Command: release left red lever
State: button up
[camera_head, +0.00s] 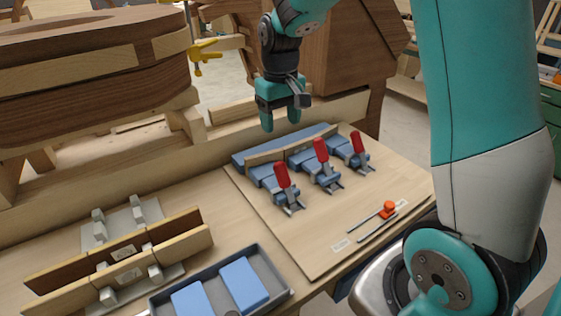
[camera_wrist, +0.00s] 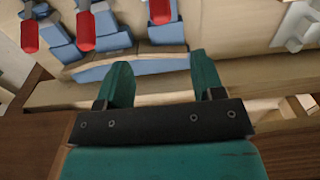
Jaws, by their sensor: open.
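The left red lever (camera_head: 282,176) stands up, tilted, on a clamp on the wooden board (camera_head: 325,225). The middle red lever (camera_head: 321,150) and right red lever (camera_head: 357,139) stand on like clamps beside it. The clamps sit in front of a curved wooden strip (camera_head: 290,145) on blue blocks. My gripper (camera_head: 284,114) is open and empty, fingers down, behind and above the strip and apart from the levers. In the wrist view the open fingers (camera_wrist: 160,68) show below the strip. The left lever (camera_wrist: 160,10) is cut by the top edge there.
A grey tray with blue blocks (camera_head: 244,283) and a fixture holding wooden strips (camera_head: 125,255) lie at front left. An orange-handled tool (camera_head: 388,209) lies on the board. A large wooden form (camera_head: 95,70) stands at left. The board's front is mostly clear.

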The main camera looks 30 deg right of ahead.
aim_at(280, 161)
notch_tip(280, 161, down, 13)
jog(key=p, duration=0.2)
jog(key=shift+p, duration=0.35)
grip_shut()
